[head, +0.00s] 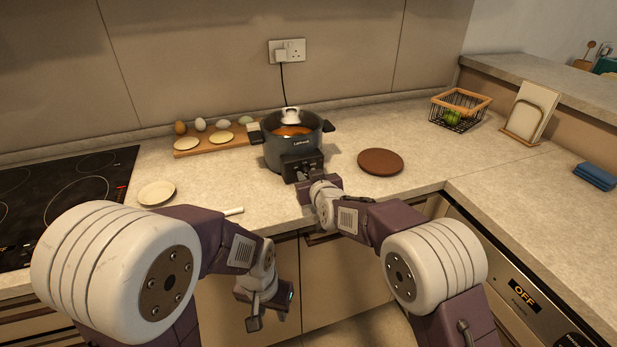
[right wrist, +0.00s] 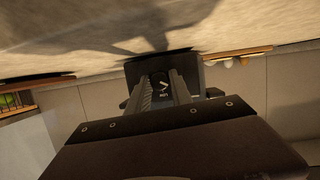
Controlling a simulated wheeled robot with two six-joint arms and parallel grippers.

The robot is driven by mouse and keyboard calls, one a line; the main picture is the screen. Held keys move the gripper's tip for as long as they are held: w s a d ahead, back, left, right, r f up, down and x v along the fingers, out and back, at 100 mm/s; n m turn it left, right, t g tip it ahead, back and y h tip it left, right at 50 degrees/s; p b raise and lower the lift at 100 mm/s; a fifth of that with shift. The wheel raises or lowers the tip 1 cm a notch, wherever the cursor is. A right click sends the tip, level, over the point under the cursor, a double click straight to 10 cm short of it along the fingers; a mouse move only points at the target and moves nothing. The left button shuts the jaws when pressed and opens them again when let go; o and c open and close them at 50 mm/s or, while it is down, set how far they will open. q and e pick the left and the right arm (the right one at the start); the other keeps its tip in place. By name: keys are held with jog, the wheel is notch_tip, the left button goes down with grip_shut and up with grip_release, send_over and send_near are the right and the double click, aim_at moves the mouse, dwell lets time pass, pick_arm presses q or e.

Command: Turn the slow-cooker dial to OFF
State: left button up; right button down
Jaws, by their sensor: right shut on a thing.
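The slow cooker (head: 292,140) is a dark pot with a glass lid, standing on the counter near the back wall. A black control box is on its front. My right gripper (head: 303,176) reaches this box from the front and covers the dial in the head view. In the right wrist view, the dark dial (right wrist: 158,84) with a white mark shows between the fingers of my right gripper (right wrist: 165,90), which is shut on it. Lettering by the dial is too small to read. My left gripper (head: 266,308) hangs low before the cabinets; its finger gap is unclear.
A wooden board (head: 215,138) with eggs and pale rounds lies left of the cooker. A brown round mat (head: 380,162) lies to its right. A hob (head: 60,200) is at far left, a wire basket (head: 459,110) at back right. An oven display (head: 524,293) reads OFF.

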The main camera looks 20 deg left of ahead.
dwell(0.3)
jog(key=c, duration=1.1)
grip_release()
jog(key=shift+c, duration=0.2)
jog(key=v, duration=0.9)
